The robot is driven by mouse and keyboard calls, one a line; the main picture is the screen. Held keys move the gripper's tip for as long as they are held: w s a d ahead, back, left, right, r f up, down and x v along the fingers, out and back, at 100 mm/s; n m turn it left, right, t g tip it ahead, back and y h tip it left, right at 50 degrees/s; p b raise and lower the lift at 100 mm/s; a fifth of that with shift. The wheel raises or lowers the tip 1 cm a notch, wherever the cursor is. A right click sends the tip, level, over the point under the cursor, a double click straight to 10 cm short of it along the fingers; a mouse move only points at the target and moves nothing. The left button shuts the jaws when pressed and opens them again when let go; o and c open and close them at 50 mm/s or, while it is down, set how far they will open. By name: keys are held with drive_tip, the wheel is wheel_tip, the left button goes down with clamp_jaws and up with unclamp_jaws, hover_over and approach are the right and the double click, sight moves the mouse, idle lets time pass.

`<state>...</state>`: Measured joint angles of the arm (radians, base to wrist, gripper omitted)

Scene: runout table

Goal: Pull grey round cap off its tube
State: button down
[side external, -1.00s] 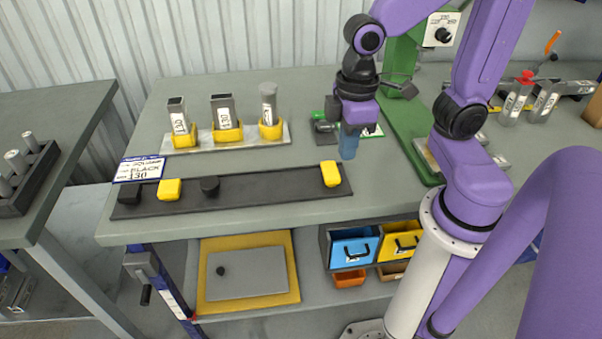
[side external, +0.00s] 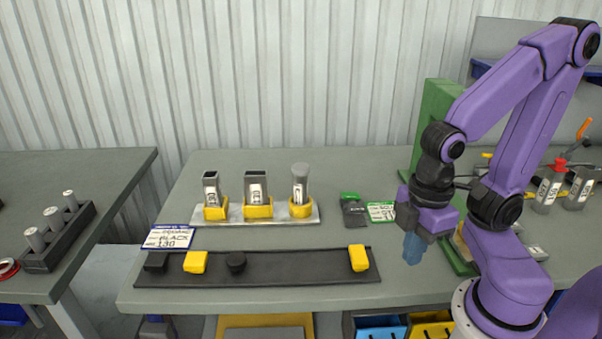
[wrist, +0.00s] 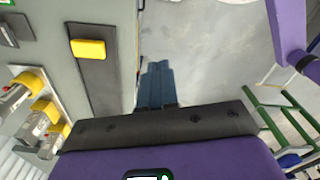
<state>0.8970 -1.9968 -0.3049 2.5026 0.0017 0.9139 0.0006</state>
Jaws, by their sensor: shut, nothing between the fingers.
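The round tube with the grey round cap (side external: 300,170) on its top stands upright in the right-hand yellow holder (side external: 301,209) of a metal rack. It is the rightmost of three tubes in the side external view. My gripper (side external: 412,250) is shut and empty, its blue fingers pointing down, well to the right of the tube and right of the dark strip. In the wrist view the blue fingers (wrist: 158,85) are together with nothing between them. Tubes in yellow holders show at the left of that view, but I cannot tell the cap there.
A dark strip (side external: 320,270) in front of the rack bears a black square cap (side external: 155,261), a yellow cap (side external: 195,262), a black round cap (side external: 235,262) and another yellow cap (side external: 358,258). A sign (side external: 169,237) stands left. A small dark block with green (side external: 353,210) lies right of the rack.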

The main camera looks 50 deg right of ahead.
idle(0.3)
drive_tip(key=c, duration=1.4)
unclamp_jaws()
drive_tip(key=shift+c, duration=0.2)
drive_tip(key=o, duration=1)
drive_tip(key=shift+w+a+r, duration=0.3)
drive_tip(key=shift+w+a, duration=0.05)
drive_tip(key=shift+w, duration=0.2)
drive_tip(key=shift+w+a+r, duration=0.3)
drive_tip(key=shift+w, duration=0.25)
drive_tip(key=shift+o, duration=0.3)
drive_tip(key=shift+w+a+r, duration=0.25)
drive_tip(key=shift+w+r, duration=0.05)
drive_tip(key=shift+w, duration=0.3)
drive_tip(key=shift+w+a+r, duration=0.25)
drive_tip(key=shift+w, duration=0.3)
drive_tip(key=w+a+r, duration=0.1)
drive_tip(key=w+r, duration=0.2)
drive_tip(key=w, duration=0.3)
wheel_tip(320, 180, up, 10)
drive_tip(key=n, duration=0.3)
hover_over(301, 166)
wheel_tip(301, 166, down, 17)
drive_tip(key=shift+f, duration=0.15)
